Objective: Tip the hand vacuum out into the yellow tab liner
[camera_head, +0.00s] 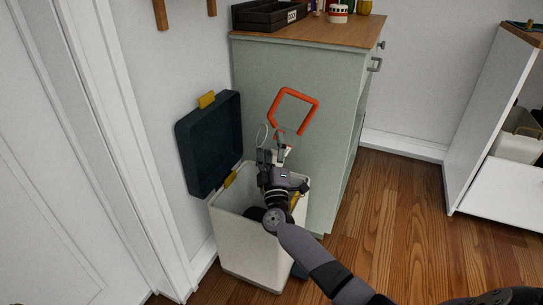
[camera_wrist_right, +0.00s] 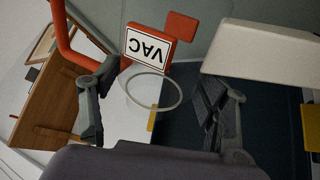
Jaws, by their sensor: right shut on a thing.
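The hand vacuum shows as an orange-red looped handle (camera_head: 299,95) above my right gripper (camera_head: 281,160). In the right wrist view its label panel reads VAC (camera_wrist_right: 149,45), upside down, with a clear ring (camera_wrist_right: 153,91) below it. My right gripper (camera_wrist_right: 158,105) is shut on the vacuum, a finger on each side of the ring. The gripper hangs over the mouth of a cream bin (camera_head: 248,252), which has yellow tabs and appears to be the liner. Its dark blue lid (camera_head: 209,145) stands open at the left. The bin's inside is mostly hidden by my arm. My left gripper is not in view.
A pale green cabinet (camera_head: 325,160) stands right behind the bin, with a black tray (camera_head: 268,16) on its wooden top. A white wall and door frame are close on the left. Wooden floor (camera_head: 400,215) is clear to the right, up to a white shelf unit (camera_head: 474,130).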

